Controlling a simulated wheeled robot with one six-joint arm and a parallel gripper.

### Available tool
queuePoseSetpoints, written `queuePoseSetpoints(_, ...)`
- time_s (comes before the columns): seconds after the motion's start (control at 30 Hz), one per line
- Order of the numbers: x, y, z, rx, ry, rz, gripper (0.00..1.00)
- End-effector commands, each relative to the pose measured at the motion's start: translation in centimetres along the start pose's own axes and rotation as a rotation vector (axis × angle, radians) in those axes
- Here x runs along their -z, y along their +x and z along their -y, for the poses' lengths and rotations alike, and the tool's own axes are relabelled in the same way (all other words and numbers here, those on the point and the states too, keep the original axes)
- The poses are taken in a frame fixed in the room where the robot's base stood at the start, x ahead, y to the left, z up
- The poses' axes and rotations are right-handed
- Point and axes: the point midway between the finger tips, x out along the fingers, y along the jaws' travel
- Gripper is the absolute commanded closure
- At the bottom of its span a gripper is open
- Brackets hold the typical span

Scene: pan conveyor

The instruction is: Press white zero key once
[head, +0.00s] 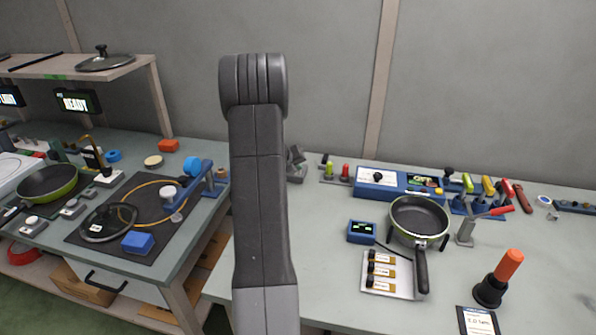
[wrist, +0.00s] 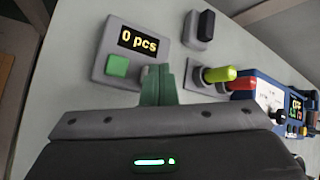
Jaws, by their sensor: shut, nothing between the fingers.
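The grey counting scale unit (wrist: 105,72) shows in the wrist view with a lit display (wrist: 139,40) reading "0 pcs". A green key (wrist: 118,65) sits below the display. I cannot clearly make out the white zero key; the area right of the green key is partly covered by my fingers. My gripper (wrist: 158,70) is shut and empty, its fingertips over the lower right edge of the unit. Whether they touch it I cannot tell. In the head view my arm hides the gripper and most of that area.
Right of the unit stand a black rocker (wrist: 206,25), a green-yellow handle (wrist: 219,74) and a red handle (wrist: 241,84), close to my gripper. A blue panel (head: 400,182), a pan (head: 419,217) and an orange-handled tool (head: 508,266) stand farther right on the table.

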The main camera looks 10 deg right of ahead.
Motion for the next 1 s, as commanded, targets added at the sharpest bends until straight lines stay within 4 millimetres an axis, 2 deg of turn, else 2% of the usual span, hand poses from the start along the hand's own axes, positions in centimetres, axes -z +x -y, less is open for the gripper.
queuePoseSetpoints(0.3, -0.8, -1.2, 0.9, 0.000, 0.000, -0.001, 1.00)
queuePoseSetpoints(0.73, -1.0, -1.4, 1.0, 0.000, 0.000, 0.000, 1.00)
queuePoseSetpoints(1.0, -2.4, -3.2, 2.4, 0.000, 0.000, 0.000, 1.00)
